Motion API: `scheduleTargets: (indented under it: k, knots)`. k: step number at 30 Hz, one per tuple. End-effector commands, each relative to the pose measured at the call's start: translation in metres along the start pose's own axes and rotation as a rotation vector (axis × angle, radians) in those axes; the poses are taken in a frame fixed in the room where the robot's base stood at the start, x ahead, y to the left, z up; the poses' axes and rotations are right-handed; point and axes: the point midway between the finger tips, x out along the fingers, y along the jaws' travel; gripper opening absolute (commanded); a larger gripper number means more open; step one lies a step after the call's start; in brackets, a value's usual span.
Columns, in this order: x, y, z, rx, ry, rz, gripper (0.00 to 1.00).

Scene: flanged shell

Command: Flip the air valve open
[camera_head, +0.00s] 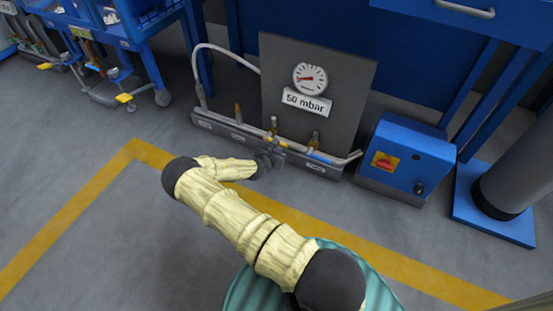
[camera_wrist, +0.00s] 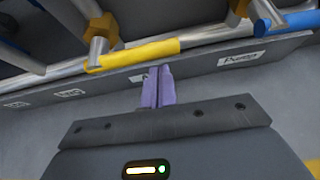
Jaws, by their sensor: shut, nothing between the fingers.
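A pipe with valve handles runs along the foot of a grey gauge panel (camera_head: 340,95). In the wrist view a yellow handle (camera_wrist: 132,54) lies along the pipe, with a brass fitting (camera_wrist: 101,30) above its left part. A blue handle (camera_wrist: 298,20) lies farther right; it also shows in the head view (camera_head: 319,157). The label writing is too small to tell which valve is for air. My gripper (camera_wrist: 164,70) is shut and empty, its purple fingertips just below the right end of the yellow handle; contact is unclear. In the head view my gripper (camera_head: 281,158) is at the pipe.
A gauge (camera_head: 310,78) sits above a "50 mbar" sign (camera_head: 307,103). A blue box with a red switch (camera_head: 405,160) stands right of the panel. A blue cart (camera_head: 150,25) is at upper left. Open grey floor (camera_head: 110,230) with yellow lines lies in front.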

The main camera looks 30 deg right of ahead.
Motion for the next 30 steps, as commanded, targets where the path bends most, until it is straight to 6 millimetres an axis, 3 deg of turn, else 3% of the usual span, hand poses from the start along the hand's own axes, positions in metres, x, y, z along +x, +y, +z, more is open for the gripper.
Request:
scheduleTargets:
  k: [17, 30]
  knots:
    - [-0.003, -0.001, 0.008, -0.003, 0.001, -0.002, 0.00]
    - [-0.009, -0.015, 0.009, -0.049, 0.000, -0.038, 0.00]
